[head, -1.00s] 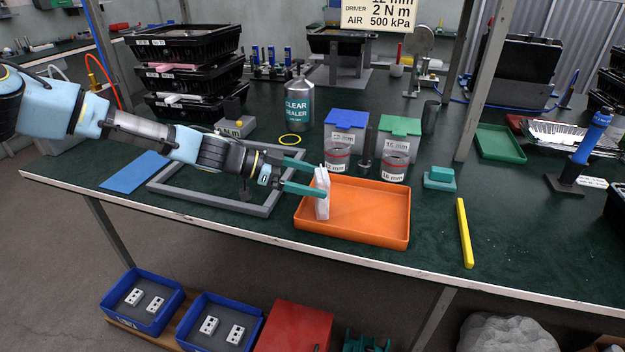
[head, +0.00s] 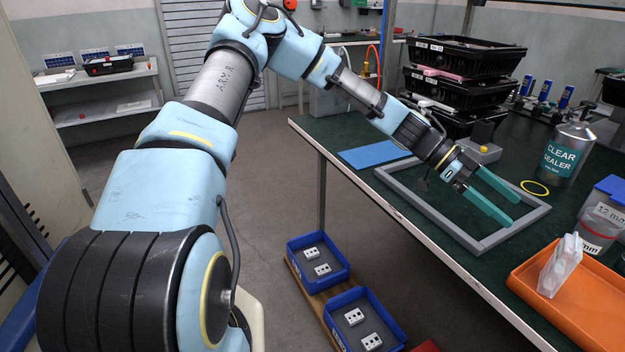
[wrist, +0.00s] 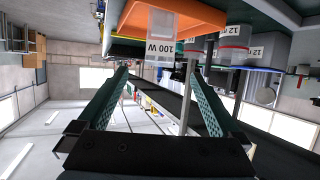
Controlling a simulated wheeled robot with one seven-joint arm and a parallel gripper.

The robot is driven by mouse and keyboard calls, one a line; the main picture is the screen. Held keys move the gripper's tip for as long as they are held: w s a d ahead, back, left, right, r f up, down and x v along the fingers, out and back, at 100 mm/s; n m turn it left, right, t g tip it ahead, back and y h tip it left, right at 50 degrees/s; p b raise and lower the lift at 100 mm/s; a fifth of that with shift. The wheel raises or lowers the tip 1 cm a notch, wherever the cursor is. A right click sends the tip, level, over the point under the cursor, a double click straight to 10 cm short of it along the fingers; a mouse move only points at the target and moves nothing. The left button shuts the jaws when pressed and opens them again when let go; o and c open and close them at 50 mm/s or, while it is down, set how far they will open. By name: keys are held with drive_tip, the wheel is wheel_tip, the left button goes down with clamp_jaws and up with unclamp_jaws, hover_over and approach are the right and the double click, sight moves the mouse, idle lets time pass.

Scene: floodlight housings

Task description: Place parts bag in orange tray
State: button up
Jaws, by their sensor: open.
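The parts bag (head: 560,265) is a clear and white packet standing on edge inside the orange tray (head: 533,268), near the tray's left side. In the wrist view the bag (wrist: 162,42) shows a "100 W" label in front of the orange tray (wrist: 185,18). My gripper (head: 512,212) is open and empty, with teal fingers apart. It is over the grey frame, to the left of the bag and clear of it. The wrist view shows nothing between the fingers (wrist: 160,85). The tray's right part is cut off in the head view.
A grey frame (head: 420,203) lies on the green bench beneath my gripper. A sealer can (head: 566,152), a yellow ring (head: 534,188) and lidded "12 mm" containers (head: 600,222) stand behind. Stacked black housings (head: 462,65) are at the back. Blue bins (head: 318,262) sit below.

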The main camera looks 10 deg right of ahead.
drive_tip(key=w+a+f+n+t+y, duration=0.2)
drive_tip(key=w+a+n, duration=0.15)
drive_tip(key=a, duration=0.45)
drive_tip(key=w+a+f+n+t+y, duration=0.25)
drive_tip(key=a+n, duration=0.25)
drive_tip(key=a, duration=0.4)
drive_tip(key=w+a+f+n+t+y, duration=0.1)
drive_tip(key=w+a+f+n+t, duration=0.2)
drive_tip(key=a, duration=0.5)
drive_tip(key=a+r+n+t+y, duration=0.1)
drive_tip(key=a+r+n, duration=0.2)
drive_tip(key=a+n, duration=0.2)
drive_tip(key=a+r+n+t+y, duration=0.1)
drive_tip(key=a+r+n, duration=0.3)
drive_tip(key=a, duration=0.7)
drive_tip(key=w+a+r+n+t+y+p, duration=0.1)
drive_tip(key=a+r+n+t, duration=0.1)
drive_tip(key=a+n, duration=0.4)
drive_tip(key=shift+a+r, duration=0.7)
drive_tip(key=shift+a, duration=0.55)
